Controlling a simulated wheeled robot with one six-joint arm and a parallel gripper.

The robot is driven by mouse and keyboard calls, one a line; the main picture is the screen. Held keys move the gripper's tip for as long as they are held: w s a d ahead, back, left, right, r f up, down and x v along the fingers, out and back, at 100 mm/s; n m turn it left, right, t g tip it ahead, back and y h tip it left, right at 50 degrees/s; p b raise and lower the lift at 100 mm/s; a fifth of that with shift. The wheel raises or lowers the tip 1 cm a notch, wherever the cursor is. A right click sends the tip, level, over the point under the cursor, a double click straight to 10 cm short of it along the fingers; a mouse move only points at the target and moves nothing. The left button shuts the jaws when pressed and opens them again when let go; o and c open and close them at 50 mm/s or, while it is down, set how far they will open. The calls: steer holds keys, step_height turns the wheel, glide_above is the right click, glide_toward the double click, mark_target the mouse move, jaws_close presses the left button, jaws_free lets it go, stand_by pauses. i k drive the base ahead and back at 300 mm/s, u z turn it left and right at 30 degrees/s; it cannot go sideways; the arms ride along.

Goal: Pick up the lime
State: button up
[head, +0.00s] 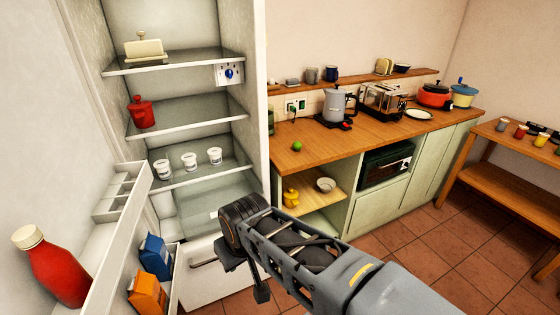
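The lime (297,146) is a small green ball on the wooden counter (345,146), near the counter's left front part. It stands clear of other objects. My arm reaches in from the bottom right. My gripper (246,275) is at the arm's far end, in front of the open fridge, lower than the lime and to its left in the picture. The gripper is partly hidden by the arm, so I cannot see whether its fingers are open or shut.
The fridge (258,110) stands open at left, its door shelf holding a red bottle (58,268). A kettle (337,104) and toaster (382,98) stand farther back on the counter. A shelf below holds a yellow item (291,197) and a bowl (326,185).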

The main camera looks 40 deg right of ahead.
mark_target(296, 145)
steer(key=u, duration=3.4)
steer(key=k, duration=1.9)
steer(key=z, duration=1.8)
steer(key=i, duration=0.5)
steer(key=z, duration=0.2)
